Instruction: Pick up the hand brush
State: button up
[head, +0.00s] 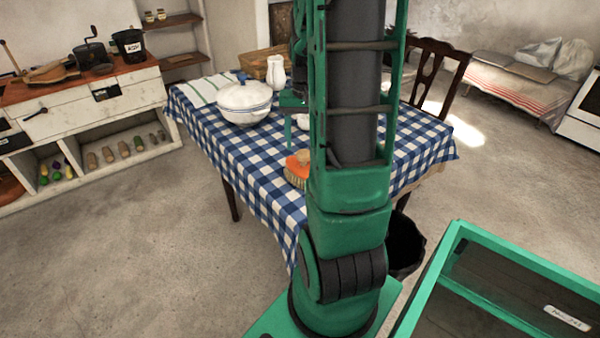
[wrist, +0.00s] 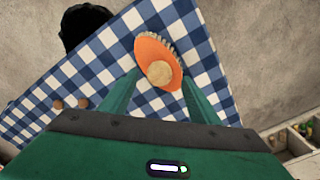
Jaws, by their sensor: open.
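The hand brush (wrist: 151,50) lies on the blue-and-white checked cloth of the table (head: 262,155). It has an orange oval body, pale bristles along its edge and a round wooden knob. In the head view the brush (head: 293,170) is partly hidden behind my arm. My gripper (wrist: 160,85) is open in the wrist view, with its two green fingers apart. The brush shows beyond and between the fingertips, its knob nearest to them. I cannot tell how far above the brush the fingertips are. In the head view my arm hides most of the gripper.
A white lidded tureen (head: 244,102), a white jug (head: 276,72) and a striped cloth (head: 207,88) are on the table. A wooden chair (head: 437,70) stands behind it. A dark bin (head: 405,245) is beside the table. A green-rimmed tray (head: 520,262) is at lower right.

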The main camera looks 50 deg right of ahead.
aim_at(303, 152)
jog(key=shift+f, duration=2.7)
grip_shut()
